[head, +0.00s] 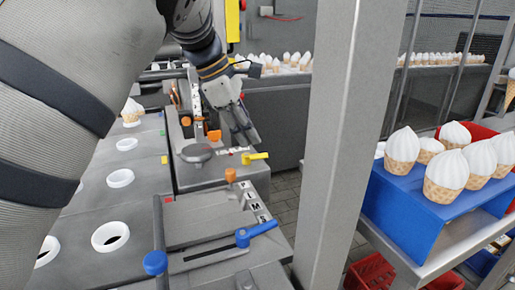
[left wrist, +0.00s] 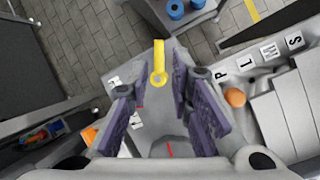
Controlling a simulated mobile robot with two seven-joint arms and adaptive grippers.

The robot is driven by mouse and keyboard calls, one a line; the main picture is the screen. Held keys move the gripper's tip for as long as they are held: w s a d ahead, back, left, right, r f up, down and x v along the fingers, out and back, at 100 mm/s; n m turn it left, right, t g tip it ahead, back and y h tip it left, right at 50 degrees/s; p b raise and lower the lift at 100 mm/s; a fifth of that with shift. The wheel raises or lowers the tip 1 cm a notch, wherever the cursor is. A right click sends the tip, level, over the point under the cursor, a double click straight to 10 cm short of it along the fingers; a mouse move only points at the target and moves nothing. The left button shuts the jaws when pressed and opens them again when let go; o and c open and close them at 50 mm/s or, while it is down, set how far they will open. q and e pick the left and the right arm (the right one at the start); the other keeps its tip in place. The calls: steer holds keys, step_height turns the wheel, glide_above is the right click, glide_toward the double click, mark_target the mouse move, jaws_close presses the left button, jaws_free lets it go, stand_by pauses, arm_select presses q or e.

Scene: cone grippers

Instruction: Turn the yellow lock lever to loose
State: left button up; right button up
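The yellow lock lever (head: 254,157) sits on a grey machine block, just beyond the round dark disc, and points right in the head view. In the left wrist view the yellow lever (left wrist: 159,60) has its round hub toward the fingers and its arm pointing up the picture. My left gripper (head: 249,139) is above the block, close to the lever. In the left wrist view its two purple-padded fingers (left wrist: 159,77) are apart, with the lever's hub in line with the gap between them. I see no contact with the lever. My right gripper is not in view.
A blue lever (head: 257,232), a blue knob (head: 155,262) and an orange knob (head: 230,175) stand on the nearer blocks. A grey post (head: 335,150) rises to the right, before a blue stand (head: 405,205) with cones.

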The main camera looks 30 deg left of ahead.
mark_target(257, 155)
arm_select(q)
steer(key=x, duration=0.6)
steer(key=shift+a, duration=0.1)
jaws_close()
